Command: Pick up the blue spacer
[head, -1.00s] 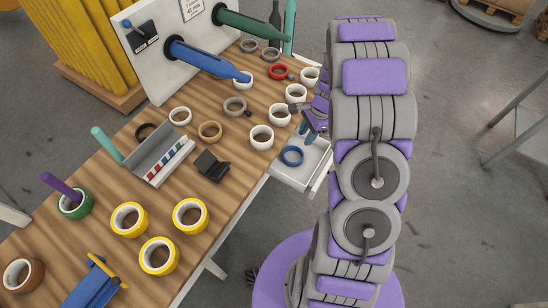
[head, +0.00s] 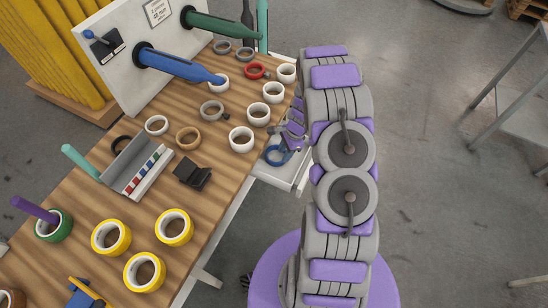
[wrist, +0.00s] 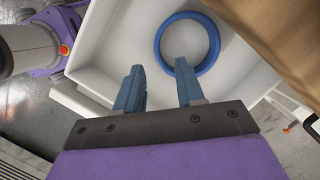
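The blue spacer is a blue ring (wrist: 217,48) lying in a white drawer or tray (wrist: 110,45) in the wrist view. In the head view the blue ring (head: 270,157) shows in the tray at the table's right edge, partly hidden by my arm. My gripper (wrist: 158,82) is open, its two blue fingers apart with nothing between them.
The tray's walls surround the ring. The wooden table edge (wrist: 285,35) is close at the upper right of the wrist view. Several white rolls (head: 241,139) stand near that edge in the head view. A blue spindle (head: 180,66) juts from a white panel.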

